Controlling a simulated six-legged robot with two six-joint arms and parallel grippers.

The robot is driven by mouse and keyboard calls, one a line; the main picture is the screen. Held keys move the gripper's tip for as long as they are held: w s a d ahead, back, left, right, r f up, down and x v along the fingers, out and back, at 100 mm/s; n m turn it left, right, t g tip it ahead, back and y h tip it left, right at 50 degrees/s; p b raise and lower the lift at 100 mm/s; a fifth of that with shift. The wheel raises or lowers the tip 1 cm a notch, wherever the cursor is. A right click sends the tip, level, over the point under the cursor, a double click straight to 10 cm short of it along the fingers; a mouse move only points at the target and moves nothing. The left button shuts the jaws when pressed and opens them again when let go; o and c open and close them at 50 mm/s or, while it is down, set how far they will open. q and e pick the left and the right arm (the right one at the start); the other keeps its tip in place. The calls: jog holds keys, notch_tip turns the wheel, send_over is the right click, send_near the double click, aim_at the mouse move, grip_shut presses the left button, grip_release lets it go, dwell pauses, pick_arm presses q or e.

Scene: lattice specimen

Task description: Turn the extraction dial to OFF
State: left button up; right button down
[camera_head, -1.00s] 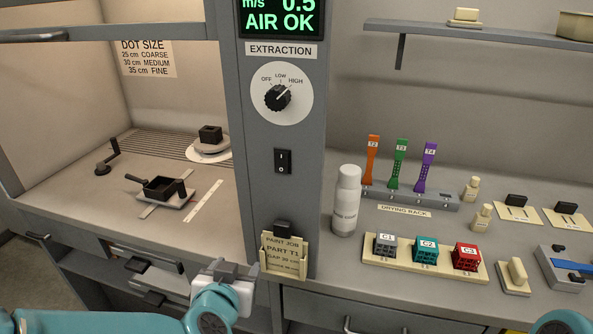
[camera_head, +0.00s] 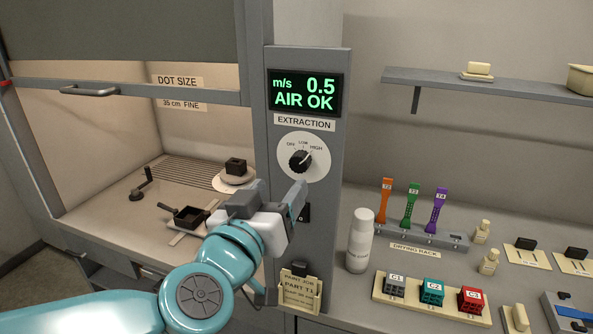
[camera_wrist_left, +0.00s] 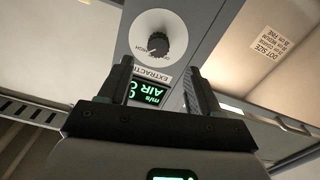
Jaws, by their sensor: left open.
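The extraction dial is a black knob (camera_head: 300,161) on a round white plate, with OFF, LOW and HIGH printed above it from left to right. Its white mark points up and right, toward HIGH. My left gripper (camera_head: 290,200) is just below and in front of the dial, covering part of the column beneath it. In the left wrist view the knob (camera_wrist_left: 158,44) appears upside down beyond the two open fingers (camera_wrist_left: 162,82). The fingers are apart from the knob, with nothing between them. My right gripper is not in view.
The display (camera_head: 305,93) above the dial reads 0.5 m/s, AIR OK. The hood sash handle (camera_head: 89,91) is left. A white bottle (camera_head: 360,241) and drying rack (camera_head: 426,235) stand right.

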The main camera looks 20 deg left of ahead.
aim_at(298, 166)
pick_arm(q)
jog(key=w, duration=0.8)
jog(key=shift+w+d, duration=0.25)
jog(key=shift+w, duration=0.05)
jog(key=c, duration=1)
